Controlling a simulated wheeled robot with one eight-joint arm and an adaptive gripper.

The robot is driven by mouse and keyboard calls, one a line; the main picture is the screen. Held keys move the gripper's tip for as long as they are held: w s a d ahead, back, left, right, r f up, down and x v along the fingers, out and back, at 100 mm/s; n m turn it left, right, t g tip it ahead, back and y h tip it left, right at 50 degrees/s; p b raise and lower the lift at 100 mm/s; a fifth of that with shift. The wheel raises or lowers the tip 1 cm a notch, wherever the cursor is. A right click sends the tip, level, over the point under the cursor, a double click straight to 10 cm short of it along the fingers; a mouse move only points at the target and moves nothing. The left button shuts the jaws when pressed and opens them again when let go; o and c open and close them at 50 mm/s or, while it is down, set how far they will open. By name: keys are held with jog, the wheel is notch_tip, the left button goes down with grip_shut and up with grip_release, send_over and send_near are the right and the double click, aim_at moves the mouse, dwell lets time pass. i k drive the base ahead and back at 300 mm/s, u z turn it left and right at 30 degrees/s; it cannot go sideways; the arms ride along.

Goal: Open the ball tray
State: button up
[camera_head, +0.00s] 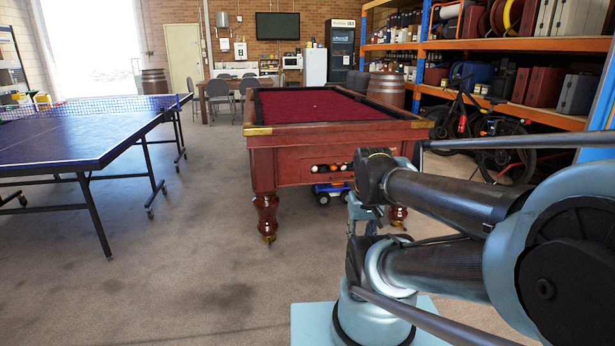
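The pool table (290,138) stands ahead, with dark red wood, brass corners and a red cloth. Its near end has a ball tray opening (318,168), where several coloured balls (335,168) show in a row. The right part of the tray is hidden behind my arm. My gripper (362,212) appears as a small grey shape below the arm's front joint, in front of the table's right end. It is mostly hidden, and its fingers are too small to read. I cannot tell whether it touches anything.
A blue ping-pong table (80,135) stands at the left. A small blue wheeled object (330,190) is under the pool table. A bike (480,135) and orange shelving (500,44) stand at the right. The concrete floor between the tables is clear.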

aim_at(336, 161)
jog(key=u, duration=0.2)
jog(key=i, duration=1.6)
jog(key=z, duration=0.55)
